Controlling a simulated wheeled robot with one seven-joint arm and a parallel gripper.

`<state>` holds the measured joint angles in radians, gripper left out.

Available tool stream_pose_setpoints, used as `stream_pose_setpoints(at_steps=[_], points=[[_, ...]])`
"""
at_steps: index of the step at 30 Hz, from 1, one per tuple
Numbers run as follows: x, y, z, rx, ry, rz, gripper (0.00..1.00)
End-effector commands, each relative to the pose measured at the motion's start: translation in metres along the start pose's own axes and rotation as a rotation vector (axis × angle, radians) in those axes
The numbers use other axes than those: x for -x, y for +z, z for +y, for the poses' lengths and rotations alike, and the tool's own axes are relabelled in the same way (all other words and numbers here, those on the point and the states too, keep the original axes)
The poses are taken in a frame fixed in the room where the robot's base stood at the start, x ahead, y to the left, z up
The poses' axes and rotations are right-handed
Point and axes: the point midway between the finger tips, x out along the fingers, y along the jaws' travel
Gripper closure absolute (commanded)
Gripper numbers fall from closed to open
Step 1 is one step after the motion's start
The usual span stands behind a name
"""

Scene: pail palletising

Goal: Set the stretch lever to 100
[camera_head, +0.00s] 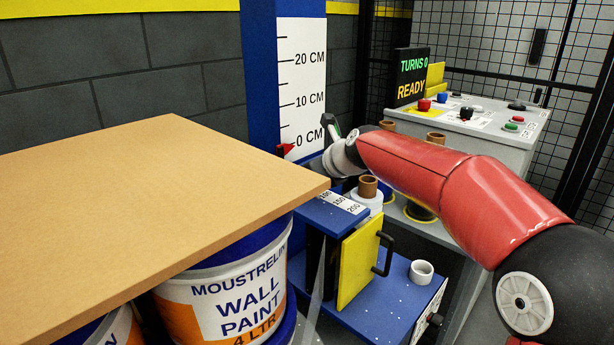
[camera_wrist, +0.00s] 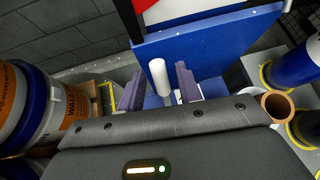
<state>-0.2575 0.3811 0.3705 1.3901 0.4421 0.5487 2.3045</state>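A blue plate with a printed number scale (camera_head: 343,201) sits on the blue machine in the head view; 150 and 200 are legible and the left label is partly cut off. My gripper (camera_head: 338,150) is just above and behind it, at the foot of the height scale. In the wrist view my gripper (camera_wrist: 161,85) is open, its two purple-grey fingers either side of a white upright cylinder (camera_wrist: 159,76), with gaps to both. This may be the stretch lever's knob; I cannot tell for sure. The lever's setting is hidden.
A tan board (camera_head: 130,210) lies on paint pails (camera_head: 230,300) at left. A height scale (camera_head: 302,80) has a red pointer (camera_head: 285,150) near 0 CM. A yellow door (camera_head: 358,262) with a black handle is below. A control box (camera_head: 480,125) shows TURNS 0, READY (camera_head: 411,78).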

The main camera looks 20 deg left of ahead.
Motion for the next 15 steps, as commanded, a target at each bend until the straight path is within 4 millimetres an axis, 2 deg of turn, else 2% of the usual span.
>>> stream_pose_setpoints(at_steps=[3,9,15], points=[[0.023,0.000,-0.001,0.001,-0.004,-0.002,0.65],[0.052,0.000,-0.001,0.000,-0.003,-0.001,0.65],[0.062,-0.001,0.000,0.000,-0.001,0.001,0.65]])
